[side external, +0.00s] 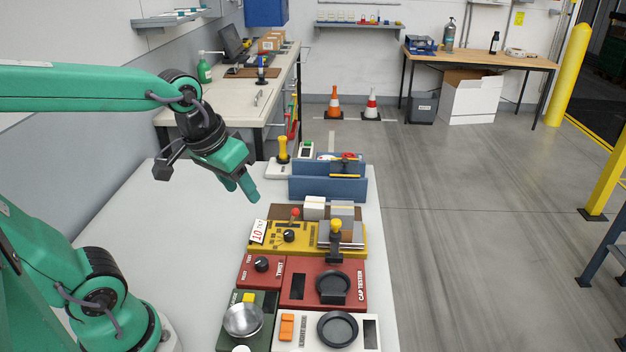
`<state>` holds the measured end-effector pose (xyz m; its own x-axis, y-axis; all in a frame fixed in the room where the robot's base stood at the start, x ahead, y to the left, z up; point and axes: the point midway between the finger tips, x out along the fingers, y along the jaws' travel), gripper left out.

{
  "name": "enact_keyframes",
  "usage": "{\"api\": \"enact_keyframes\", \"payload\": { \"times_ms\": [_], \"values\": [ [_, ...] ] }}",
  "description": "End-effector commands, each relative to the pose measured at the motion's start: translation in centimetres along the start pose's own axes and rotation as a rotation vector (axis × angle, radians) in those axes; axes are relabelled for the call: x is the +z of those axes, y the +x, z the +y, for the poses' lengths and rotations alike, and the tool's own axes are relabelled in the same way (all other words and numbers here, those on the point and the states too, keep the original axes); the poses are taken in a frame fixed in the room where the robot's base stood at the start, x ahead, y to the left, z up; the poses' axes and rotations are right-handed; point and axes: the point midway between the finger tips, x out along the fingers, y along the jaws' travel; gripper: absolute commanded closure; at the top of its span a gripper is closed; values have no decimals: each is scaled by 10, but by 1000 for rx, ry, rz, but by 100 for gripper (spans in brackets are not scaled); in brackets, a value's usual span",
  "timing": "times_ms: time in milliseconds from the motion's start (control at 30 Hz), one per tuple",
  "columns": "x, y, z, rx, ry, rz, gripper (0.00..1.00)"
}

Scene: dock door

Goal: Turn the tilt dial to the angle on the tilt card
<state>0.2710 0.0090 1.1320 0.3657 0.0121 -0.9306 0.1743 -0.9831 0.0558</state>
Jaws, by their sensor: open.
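The yellow panel (272,246) lies on the white bench. It has a black dial (289,236) near its left side. A white card (258,231) at the panel's left end shows a red 10 and small lettering. The dial's pointer angle is too small to read. My gripper (243,190) is open and empty. It hangs above the bench, up and left of the dial in the picture, apart from the panel.
A red-knobbed lever (294,214) and a yellow-knobbed lever (336,228) stand up near the dial. The red cap tester (299,289) and a small red twist panel (258,271) lie in front. A blue organiser (313,188) stands behind. The bench's left part is clear.

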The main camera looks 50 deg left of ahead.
Motion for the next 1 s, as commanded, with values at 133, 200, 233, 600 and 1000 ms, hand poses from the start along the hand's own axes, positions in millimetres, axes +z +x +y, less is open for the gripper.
{"api": "enact_keyframes", "payload": {
  "times_ms": [133,200,233,600,1000],
  "values": [
    [-18,17,-2,-16,-82,-55,54],
    [-26,26,-3,-24,-121,-79,54],
    [-30,29,-4,-27,-138,-89,54],
    [-66,87,-13,-80,-343,-208,54],
    [-87,158,-27,-148,-544,-318,54]
  ]
}}
